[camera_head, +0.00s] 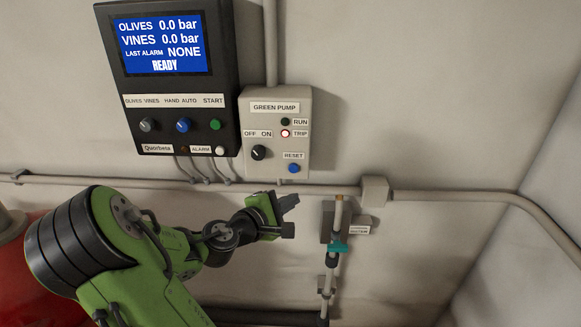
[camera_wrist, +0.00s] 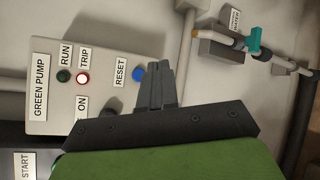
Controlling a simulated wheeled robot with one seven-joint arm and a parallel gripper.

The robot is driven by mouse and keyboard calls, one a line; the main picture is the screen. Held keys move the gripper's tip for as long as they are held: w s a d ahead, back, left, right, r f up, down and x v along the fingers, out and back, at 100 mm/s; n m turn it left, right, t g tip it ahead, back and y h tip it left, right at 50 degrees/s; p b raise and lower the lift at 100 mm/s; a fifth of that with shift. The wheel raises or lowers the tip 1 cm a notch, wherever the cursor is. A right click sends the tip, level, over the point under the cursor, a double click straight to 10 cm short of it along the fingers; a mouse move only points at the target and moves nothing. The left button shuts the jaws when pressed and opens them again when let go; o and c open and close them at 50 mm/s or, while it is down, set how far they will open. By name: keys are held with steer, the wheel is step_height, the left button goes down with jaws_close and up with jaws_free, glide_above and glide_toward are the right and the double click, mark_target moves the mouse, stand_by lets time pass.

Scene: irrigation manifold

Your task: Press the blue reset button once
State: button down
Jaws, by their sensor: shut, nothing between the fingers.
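The blue reset button (camera_head: 294,168) sits at the lower right of the grey green pump box (camera_head: 275,178), under a RESET label. In the wrist view the blue button (camera_wrist: 138,76) shows just left of my fingertips, partly beside them. My gripper (camera_head: 290,200) is shut and empty, a little below the button in the head view. It also shows in the wrist view (camera_wrist: 155,72). I cannot tell the exact gap between fingertips and button. The TRIP lamp (camera_head: 285,133) looks whitish with a red rim; the RUN lamp (camera_head: 285,122) is dark green.
A black control panel (camera_head: 226,100) with a blue screen reading READY hangs left of the box. Its START button (camera_head: 215,125) is green. A horizontal pipe (camera_head: 450,197) runs below both. A vertical pipe with a teal valve (camera_head: 337,247) stands to the right of my gripper.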

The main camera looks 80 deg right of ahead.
steer(key=p, duration=0.2)
glide_toward(303, 169)
steer(key=shift+s+d+f, duration=0.25)
steer(key=shift+s+d, duration=0.3)
steer(key=shift+d, duration=0.1)
steer(key=shift+s+d+f, duration=0.3)
steer(key=shift+s+d, duration=0.25)
steer(key=shift+d, duration=0.1)
steer(key=shift+d, duration=0.1)
stand_by(0.9)
steer(key=shift+w+d, duration=0.1)
steer(key=shift+d, duration=0.25)
steer(key=shift+w+d, duration=0.1)
steer(key=shift+d, duration=0.35)
stand_by(0.6)
steer(key=shift+a, duration=0.9)
steer(key=shift+s+a+b, duration=0.15)
steer(key=shift+s+a, duration=0.1)
steer(key=shift+a, duration=0.55)
steer(key=shift+s+a+b, duration=0.2)
steer(key=shift+s+a, duration=0.05)
steer(key=shift+a, duration=0.55)
steer(key=shift+s+a+b, duration=0.15)
steer(key=shift+s+a, duration=0.1)
steer(key=shift+a, duration=0.6)
